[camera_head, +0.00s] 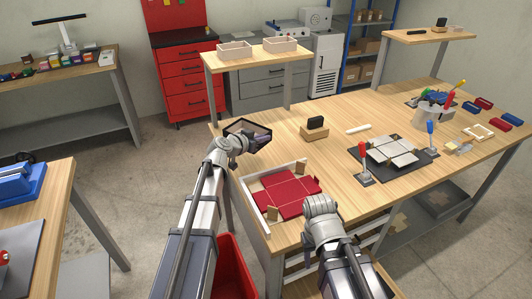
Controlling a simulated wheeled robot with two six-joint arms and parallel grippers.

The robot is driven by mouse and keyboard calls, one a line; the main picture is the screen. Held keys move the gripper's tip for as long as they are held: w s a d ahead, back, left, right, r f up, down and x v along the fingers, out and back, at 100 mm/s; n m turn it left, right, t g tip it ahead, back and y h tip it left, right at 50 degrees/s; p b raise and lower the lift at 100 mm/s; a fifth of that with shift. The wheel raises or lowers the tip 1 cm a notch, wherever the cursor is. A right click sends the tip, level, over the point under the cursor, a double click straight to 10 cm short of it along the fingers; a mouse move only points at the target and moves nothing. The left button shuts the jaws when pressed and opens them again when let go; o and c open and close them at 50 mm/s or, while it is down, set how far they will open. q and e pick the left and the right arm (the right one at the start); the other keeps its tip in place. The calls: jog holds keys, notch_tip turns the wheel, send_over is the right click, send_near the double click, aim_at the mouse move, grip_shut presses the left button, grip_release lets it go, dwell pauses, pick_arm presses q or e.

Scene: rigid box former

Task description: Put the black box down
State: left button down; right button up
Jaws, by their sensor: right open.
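The black box (234,127) is an open-topped, dark-walled box at the left end of the long wooden table. My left gripper (261,138) is at its near right side and appears closed on its wall. Whether the box's underside touches the table cannot be told. My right gripper (320,206) is over the table's front edge, beside the red flat blank; it is open and empty, with its fingers mostly hidden by the wrist.
A white tray (254,206) holds a red unfolded box blank (286,192). A wooden block with a black top (314,128) stands behind. A dark mat with grey pieces (392,150) and red-handled and blue-handled tools lies to the right. A raised shelf with two trays (234,51) stands behind.

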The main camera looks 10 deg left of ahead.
pick_arm(q)
jog(key=shift+w+a+f+m+h, duration=0.2)
jog(key=shift+f+m+h, duration=0.2)
jog(key=shift+h, duration=0.1)
jog(key=shift+s+m+g+h+b, duration=0.2)
jog(key=shift+m+g+h+b, duration=0.1)
notch_tip(320, 180, down, 10)
jog(key=b, duration=0.9)
jog(key=shift+r+b, duration=0.1)
jog(key=shift+b, duration=0.3)
jog(key=shift+f, duration=0.25)
jog(key=c, duration=1.1)
grip_release()
jog(key=shift+r, duration=0.1)
jog(key=shift+o, duration=0.2)
